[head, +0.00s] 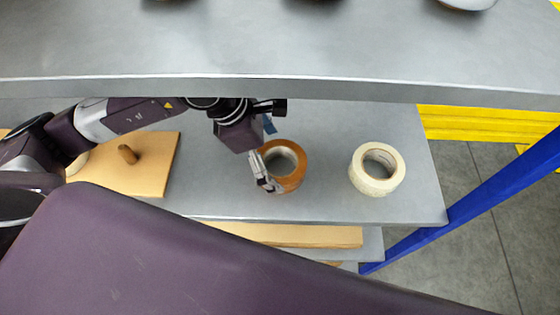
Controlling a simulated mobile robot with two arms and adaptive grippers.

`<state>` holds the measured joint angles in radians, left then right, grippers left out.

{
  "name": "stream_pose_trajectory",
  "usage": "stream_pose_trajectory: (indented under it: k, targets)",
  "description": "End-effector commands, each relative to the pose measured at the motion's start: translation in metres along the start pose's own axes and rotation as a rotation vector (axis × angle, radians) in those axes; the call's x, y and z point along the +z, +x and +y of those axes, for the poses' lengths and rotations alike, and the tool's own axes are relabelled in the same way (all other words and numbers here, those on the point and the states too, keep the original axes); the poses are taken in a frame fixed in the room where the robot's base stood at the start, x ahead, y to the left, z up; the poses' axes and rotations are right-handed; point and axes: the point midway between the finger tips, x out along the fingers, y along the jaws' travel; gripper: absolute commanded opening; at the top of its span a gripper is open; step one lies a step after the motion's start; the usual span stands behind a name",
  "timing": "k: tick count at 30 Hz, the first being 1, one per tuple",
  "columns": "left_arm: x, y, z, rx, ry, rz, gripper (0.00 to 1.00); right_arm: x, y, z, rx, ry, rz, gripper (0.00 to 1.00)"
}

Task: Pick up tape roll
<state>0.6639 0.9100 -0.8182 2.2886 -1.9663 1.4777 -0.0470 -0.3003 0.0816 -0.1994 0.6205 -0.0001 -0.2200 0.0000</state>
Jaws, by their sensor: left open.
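Two tape rolls lie flat on a grey metal shelf (325,195). One is an orange-brown tape roll (293,179), and the other is a cream tape roll (379,185) to its right. My left gripper (266,180) reaches down from the left arm at the left side of the orange-brown roll. Its jaws are open. A finger overlaps the roll's left rim in the picture; I cannot tell whether it touches. The far finger is partly hidden by the gripper body. My right gripper is not in view.
A grey upper shelf (300,50) overhangs the back, with objects cut off at the top edge. A wooden board with a peg (150,175) lies at left. A blue post (480,195) stands at right. Another wooden board (300,235) lies on a lower level.

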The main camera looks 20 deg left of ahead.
Motion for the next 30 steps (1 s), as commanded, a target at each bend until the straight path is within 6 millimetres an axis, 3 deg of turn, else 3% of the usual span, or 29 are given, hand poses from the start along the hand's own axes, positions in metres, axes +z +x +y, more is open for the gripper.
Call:
stream_pose_trajectory:
  k: [6,12,25,30]
  targets:
    - [0.001,0.02,0.0,0.0,0.0,-0.001,1.0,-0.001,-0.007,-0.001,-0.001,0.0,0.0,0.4]
    - [0.0,0.021,0.0,0.001,0.001,-0.001,1.0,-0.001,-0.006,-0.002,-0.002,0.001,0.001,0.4]
    - [0.0,0.021,0.001,0.001,0.0,-0.001,0.54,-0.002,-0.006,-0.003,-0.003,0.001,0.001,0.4]
    - [0.001,0.02,0.001,0.002,0.001,-0.003,0.53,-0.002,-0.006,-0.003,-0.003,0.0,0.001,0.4]
